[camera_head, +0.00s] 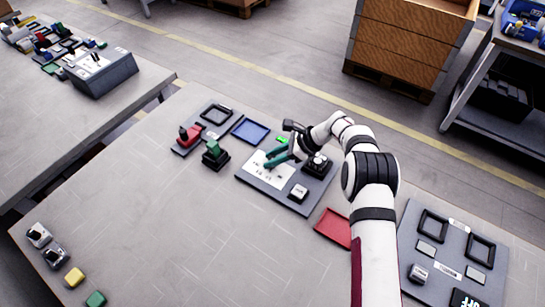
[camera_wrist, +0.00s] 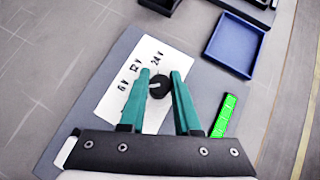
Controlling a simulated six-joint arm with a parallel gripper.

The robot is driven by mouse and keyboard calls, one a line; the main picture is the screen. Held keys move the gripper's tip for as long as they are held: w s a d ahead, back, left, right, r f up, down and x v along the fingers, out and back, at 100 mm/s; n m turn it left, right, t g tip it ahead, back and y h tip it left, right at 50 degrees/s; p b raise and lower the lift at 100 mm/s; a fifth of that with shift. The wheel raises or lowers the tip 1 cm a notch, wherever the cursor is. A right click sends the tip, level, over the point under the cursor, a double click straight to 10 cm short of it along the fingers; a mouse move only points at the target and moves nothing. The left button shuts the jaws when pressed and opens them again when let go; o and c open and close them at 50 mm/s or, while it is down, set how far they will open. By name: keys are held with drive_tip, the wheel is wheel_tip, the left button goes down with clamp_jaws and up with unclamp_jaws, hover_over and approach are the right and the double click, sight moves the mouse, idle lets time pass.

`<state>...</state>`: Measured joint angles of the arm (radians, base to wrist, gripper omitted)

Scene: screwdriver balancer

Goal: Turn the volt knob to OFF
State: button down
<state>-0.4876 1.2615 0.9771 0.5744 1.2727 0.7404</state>
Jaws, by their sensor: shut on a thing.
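The volt knob (camera_wrist: 158,87) is a round black knob on a white plate (camera_wrist: 128,93) marked 6V, 12V and 24V. A pale mark on it points roughly left in the wrist view, toward the printed labels. No OFF label is readable there. My gripper (camera_wrist: 160,76) has two green fingers, shut on the knob, one on each side. In the head view my gripper (camera_head: 275,159) is over the white plate of the grey panel (camera_head: 261,188), and its fingers hide the knob. A lit green display (camera_wrist: 224,115) is right of the gripper; it also shows in the head view (camera_head: 282,139).
A dark block with round parts (camera_head: 317,163) and a small light switch block (camera_head: 298,192) sit on the same panel. A blue tray (camera_wrist: 234,45) is beside it. A red tray (camera_head: 333,227) lies to the right. The table's front middle is clear.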

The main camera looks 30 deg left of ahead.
drive_tip(key=shift+n+g+h, duration=0.6)
drive_tip(key=shift+n+g, duration=0.3)
drive_tip(key=shift+n, duration=0.6)
drive_tip(key=c, duration=0.6)
unclamp_jaws()
wheel_tip(320, 180, up, 4)
drive_tip(key=shift+r, duration=0.25)
drive_tip(key=w+d+r, duration=0.2)
drive_tip(key=d+r, duration=0.4)
drive_tip(key=d, duration=0.5)
drive_tip(key=shift+w+d+r, duration=0.2)
drive_tip(key=shift+w+r, duration=0.1)
drive_tip(key=shift+w, duration=0.05)
